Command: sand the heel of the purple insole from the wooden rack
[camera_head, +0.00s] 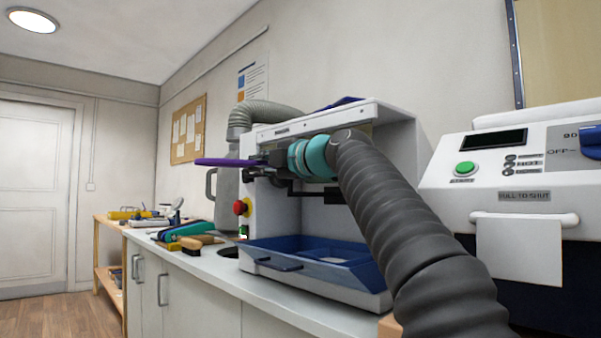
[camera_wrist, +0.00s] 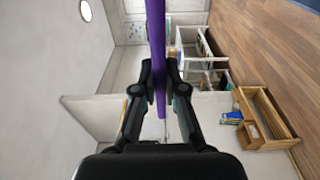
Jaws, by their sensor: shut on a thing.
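The purple insole (camera_head: 222,162) is held by my gripper (camera_head: 262,163) in the head view, with its long part sticking out to the left, roughly level. In the wrist view the purple insole (camera_wrist: 157,50) shows edge-on, as a narrow strip between the two fingers of my gripper (camera_wrist: 158,88), which are shut on it. The grey sanding machine (camera_head: 395,150) stands behind and around my gripper, with a red knob (camera_head: 240,207) on its left front. Its sanding surface is hidden from me. I cannot tell which end of the insole is the heel.
A blue tray (camera_head: 320,262) fills the machine's lower front. Brushes and tools lie on the white counter (camera_head: 215,262) to the left. A white machine with a green button (camera_head: 465,168) stands at the right. Open air lies left of the insole.

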